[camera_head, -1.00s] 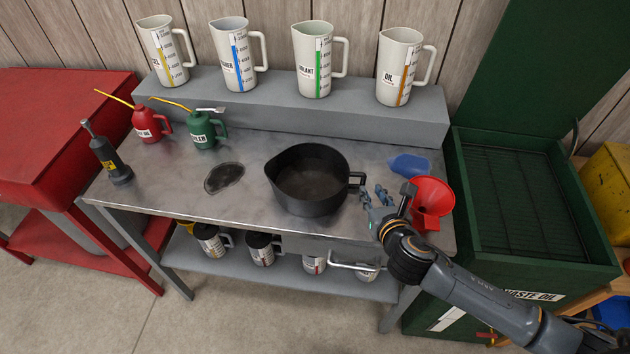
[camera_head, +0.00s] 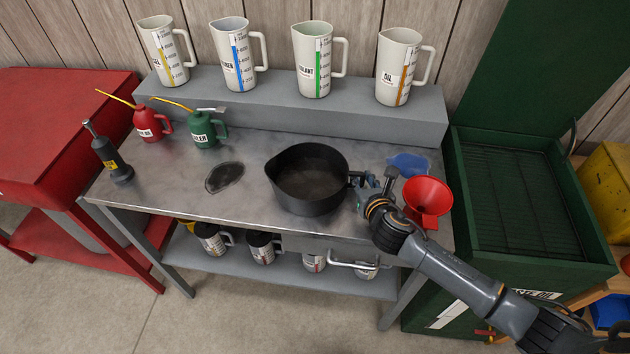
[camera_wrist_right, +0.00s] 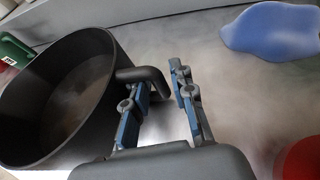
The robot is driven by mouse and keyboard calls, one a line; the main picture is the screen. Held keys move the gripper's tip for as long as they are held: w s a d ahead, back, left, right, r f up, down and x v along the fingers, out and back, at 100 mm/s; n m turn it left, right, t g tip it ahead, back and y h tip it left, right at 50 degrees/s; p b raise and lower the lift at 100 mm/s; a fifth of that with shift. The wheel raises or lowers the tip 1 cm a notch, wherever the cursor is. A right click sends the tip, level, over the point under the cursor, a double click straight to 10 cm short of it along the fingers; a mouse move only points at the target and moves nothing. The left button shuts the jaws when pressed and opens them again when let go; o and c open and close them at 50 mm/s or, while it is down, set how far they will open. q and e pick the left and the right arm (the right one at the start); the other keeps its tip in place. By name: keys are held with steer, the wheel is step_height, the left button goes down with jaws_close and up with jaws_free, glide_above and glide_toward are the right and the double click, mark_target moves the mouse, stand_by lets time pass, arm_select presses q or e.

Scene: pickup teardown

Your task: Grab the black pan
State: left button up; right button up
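The black pan (camera_head: 311,181) stands upright on the grey metal workbench, its handle on the right side. In the right wrist view the pan (camera_wrist_right: 62,98) fills the left, and its handle (camera_wrist_right: 146,76) reaches in front of the fingers. My right gripper (camera_head: 363,182) is at the handle in the head view. In the wrist view my right gripper (camera_wrist_right: 162,88) is open, and the handle's end lies between the fingertips without a visible grip. My left gripper is not in view.
A red funnel (camera_head: 427,197) stands right beside my right arm. A blue item (camera_head: 409,163) lies behind it. Measuring jugs (camera_head: 318,60) line the back shelf, and red (camera_head: 148,123) and green (camera_head: 202,131) oil cans stand left.

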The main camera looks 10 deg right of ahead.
jaws_close()
steer(key=shift+r, duration=0.25)
